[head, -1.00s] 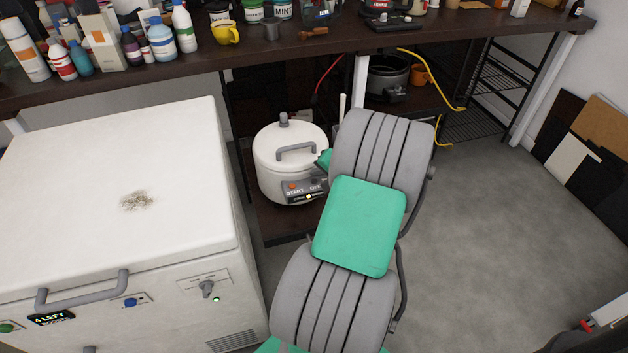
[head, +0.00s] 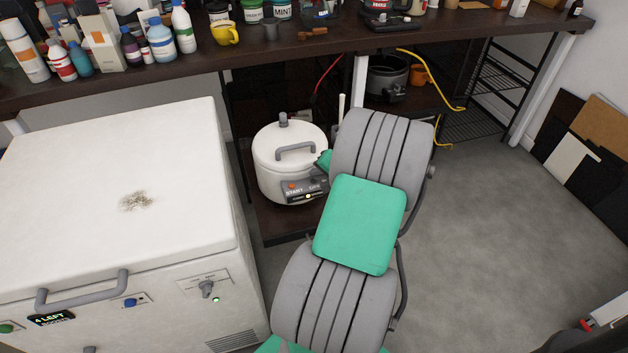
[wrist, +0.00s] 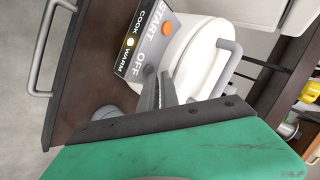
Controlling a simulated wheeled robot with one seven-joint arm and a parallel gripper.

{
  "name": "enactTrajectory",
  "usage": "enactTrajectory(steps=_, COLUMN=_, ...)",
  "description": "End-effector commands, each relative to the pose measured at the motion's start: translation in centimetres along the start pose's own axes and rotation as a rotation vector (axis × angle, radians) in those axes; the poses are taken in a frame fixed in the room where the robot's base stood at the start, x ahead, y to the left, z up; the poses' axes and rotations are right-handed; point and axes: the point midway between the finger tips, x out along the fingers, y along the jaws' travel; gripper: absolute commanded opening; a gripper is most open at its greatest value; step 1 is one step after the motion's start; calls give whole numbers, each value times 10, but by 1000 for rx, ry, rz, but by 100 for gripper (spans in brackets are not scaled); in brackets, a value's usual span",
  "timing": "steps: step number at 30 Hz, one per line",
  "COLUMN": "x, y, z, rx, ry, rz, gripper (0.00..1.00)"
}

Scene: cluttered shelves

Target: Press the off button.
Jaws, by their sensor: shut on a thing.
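The white cooker (head: 285,160) stands on a low dark shelf, with a grey lid handle and a control panel (head: 303,192) on its front. In the wrist view the panel (wrist: 140,46) shows START with an orange button (wrist: 168,28), OFF, and COOK and WARM with a pale lamp (wrist: 130,42). My gripper (wrist: 160,78) is at the panel beside the OFF label, its narrow dark fingers close together.
A white chest (head: 120,200) with a handle and knobs fills the left. A dark worktop (head: 290,50) with bottles and a yellow mug (head: 226,32) runs above the cooker. A black pot (head: 388,75) stands farther right. The floor (head: 500,230) at right is free.

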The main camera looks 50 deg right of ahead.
Motion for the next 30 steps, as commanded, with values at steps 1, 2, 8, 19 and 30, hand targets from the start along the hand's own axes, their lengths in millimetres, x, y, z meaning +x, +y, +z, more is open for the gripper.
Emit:
enactTrajectory(steps=1, x=5, y=5, z=10, rx=8, ry=-21, rz=5, gripper=0)
enactTrajectory(steps=2, x=5, y=6, z=11, rx=8, ry=-21, rz=5, gripper=0)
enactTrajectory(steps=8, x=8, y=8, z=13, rx=10, ry=-26, rz=6, gripper=0)
enactTrajectory(steps=19, x=-4, y=-3, z=7, rx=10, ry=-22, rz=5, gripper=0)
enactTrajectory(steps=30, x=-11, y=-8, z=-1, rx=7, ry=-7, rz=3, gripper=0)
